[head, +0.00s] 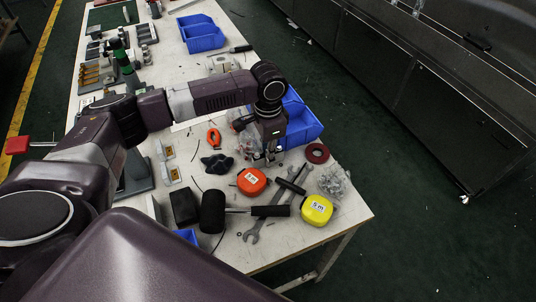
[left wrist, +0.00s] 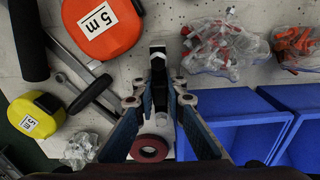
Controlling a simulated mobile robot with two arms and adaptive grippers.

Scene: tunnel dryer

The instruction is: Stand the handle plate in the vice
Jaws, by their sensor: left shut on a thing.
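My left gripper (head: 267,157) is over the right part of the table, beside the orange tape measure. In the left wrist view its fingers (left wrist: 159,92) are closed around a narrow black and silver piece (left wrist: 158,62), which may be the handle plate. Its lower part is partly hidden between the fingers, and I cannot tell whether it touches the table. A grey metal body (head: 137,172) at the table's left side, partly behind my left arm, may be the vice; its jaws are not clear. My right gripper is not in view.
Near the gripper are an orange tape measure (head: 252,181), a red ring (head: 316,153), a blue bin (head: 301,122) and bagged parts (head: 333,182). A yellow tape measure (head: 317,209), wrenches (head: 253,229) and a black mallet (head: 213,211) crowd the front. Another blue bin (head: 200,34) stands farther back.

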